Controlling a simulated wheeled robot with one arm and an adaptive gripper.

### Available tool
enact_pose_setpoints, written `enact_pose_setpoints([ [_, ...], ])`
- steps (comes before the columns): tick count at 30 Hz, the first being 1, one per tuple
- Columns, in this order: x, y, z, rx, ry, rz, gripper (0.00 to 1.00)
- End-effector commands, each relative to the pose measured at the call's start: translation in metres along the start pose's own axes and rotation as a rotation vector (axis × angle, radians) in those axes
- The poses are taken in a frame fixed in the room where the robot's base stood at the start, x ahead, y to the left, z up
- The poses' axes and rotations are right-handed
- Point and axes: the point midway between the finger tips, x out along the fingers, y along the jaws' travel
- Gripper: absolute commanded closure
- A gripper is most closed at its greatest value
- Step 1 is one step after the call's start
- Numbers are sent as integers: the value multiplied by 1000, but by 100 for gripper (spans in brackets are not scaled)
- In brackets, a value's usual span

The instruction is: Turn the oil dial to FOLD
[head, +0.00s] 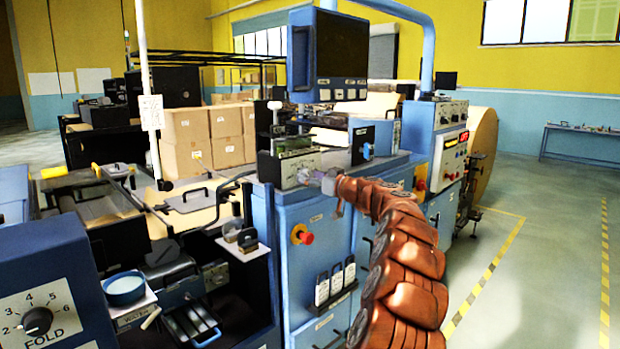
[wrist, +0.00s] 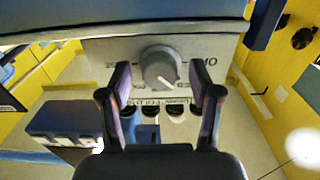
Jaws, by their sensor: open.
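In the wrist view a round grey knob (wrist: 158,64) sits on a pale panel (wrist: 100,52), its white pointer mark toward the lower right. Lettering around it is inverted, partly hidden and too small to read surely. My gripper (wrist: 159,77) is open, one finger on each side of the knob, with gaps visible; I cannot tell whether the fingertips reach its depth. In the head view my gripper (head: 322,181) is at the machine's control box (head: 290,165), and the knob is not clearly visible there. A separate black dial (head: 37,321) marked FOLD, with numbers, is at the lower left.
Several dark round parts (wrist: 152,111) lie below the knob in the wrist view. A monitor (head: 342,46) hangs above the machine. A red emergency button (head: 305,237) is on the blue cabinet front. Cardboard boxes (head: 200,135) stand behind. Floor (head: 540,270) at right is clear.

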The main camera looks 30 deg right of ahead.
Motion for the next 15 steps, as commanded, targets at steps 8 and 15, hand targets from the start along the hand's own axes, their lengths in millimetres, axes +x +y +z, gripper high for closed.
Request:
enact_pose_setpoints([
  [8, 0, 0, 0, -1, 0, 0, 54],
  [15, 0, 0, 0, -1, 0, 0, 79],
])
